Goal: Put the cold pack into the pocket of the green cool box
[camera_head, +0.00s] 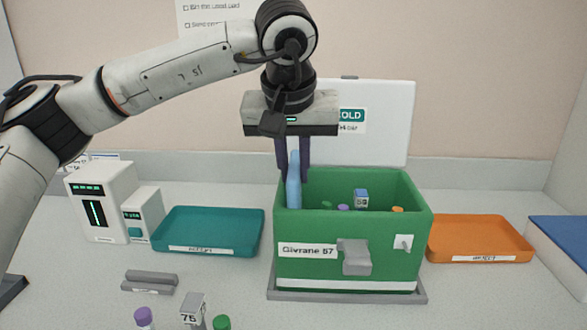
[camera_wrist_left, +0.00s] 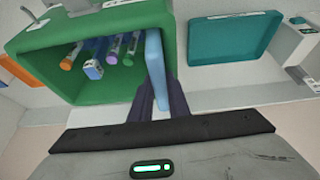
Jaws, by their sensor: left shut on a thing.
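The green cool box (camera_head: 350,260) stands open in the middle of the table, its white lid (camera_head: 385,110) raised behind it. It also shows in the wrist view (camera_wrist_left: 100,20). The light blue cold pack (camera_head: 294,185) is upright at the box's left inner side, its lower part hidden by the front wall. My left gripper (camera_head: 293,165) points down and is shut on the cold pack's upper part. In the wrist view the cold pack (camera_wrist_left: 155,62) lies close along the inner side wall, between the fingers (camera_wrist_left: 160,98). The pocket itself cannot be made out. My right gripper is not in view.
Several capped tubes (camera_wrist_left: 112,52) stand inside the box, beside the cold pack. A teal tray (camera_head: 207,232) is left of the box, an orange tray (camera_head: 480,240) right. White devices (camera_head: 103,200) stand far left.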

